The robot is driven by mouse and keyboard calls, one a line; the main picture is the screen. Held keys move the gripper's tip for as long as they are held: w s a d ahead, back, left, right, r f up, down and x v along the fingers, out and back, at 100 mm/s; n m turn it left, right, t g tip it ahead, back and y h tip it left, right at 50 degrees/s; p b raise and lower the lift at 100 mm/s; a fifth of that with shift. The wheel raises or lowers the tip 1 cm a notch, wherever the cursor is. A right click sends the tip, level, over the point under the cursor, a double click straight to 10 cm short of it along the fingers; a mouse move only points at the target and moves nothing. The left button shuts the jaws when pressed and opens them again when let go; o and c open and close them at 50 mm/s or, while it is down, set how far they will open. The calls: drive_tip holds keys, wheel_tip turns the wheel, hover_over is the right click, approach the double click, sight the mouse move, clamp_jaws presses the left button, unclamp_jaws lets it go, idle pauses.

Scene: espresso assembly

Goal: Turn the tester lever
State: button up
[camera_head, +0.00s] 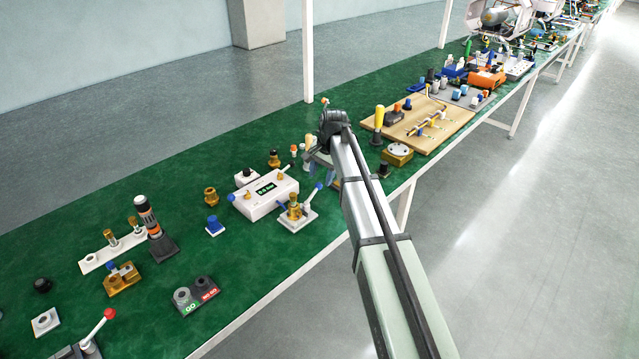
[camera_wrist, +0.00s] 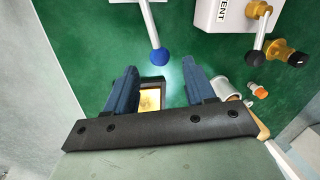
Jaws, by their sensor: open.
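My gripper (camera_wrist: 158,85) is open, its two blue fingers apart. In the head view my gripper (camera_head: 319,170) is over the green table, right of the white box tester (camera_head: 265,198) with a small display. In the wrist view the box (camera_wrist: 226,14) is at top right, with a black-knobbed silver lever (camera_wrist: 262,34) on it. A silver lever with a blue ball knob (camera_wrist: 159,57) points toward the gap between the fingertips; the knob is just beyond them, apart from both. In the head view the blue knob (camera_head: 318,186) belongs to a brass valve (camera_head: 294,208) on a white plate.
A gold-coloured piece in a dark frame (camera_wrist: 151,98) shows between the fingers. A brass fitting (camera_wrist: 283,51) is beside the box. Small parts lie behind the fingers.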

drive_tip(key=shift+w+a+f, duration=0.15)
drive_tip(key=shift+a+f, duration=0.05)
drive_tip(key=shift+f, duration=0.85)
drive_tip(key=shift+w+a+f, duration=0.1)
drive_tip(key=shift+a+f, duration=0.05)
drive_tip(key=shift+f, duration=0.85)
clamp_jaws()
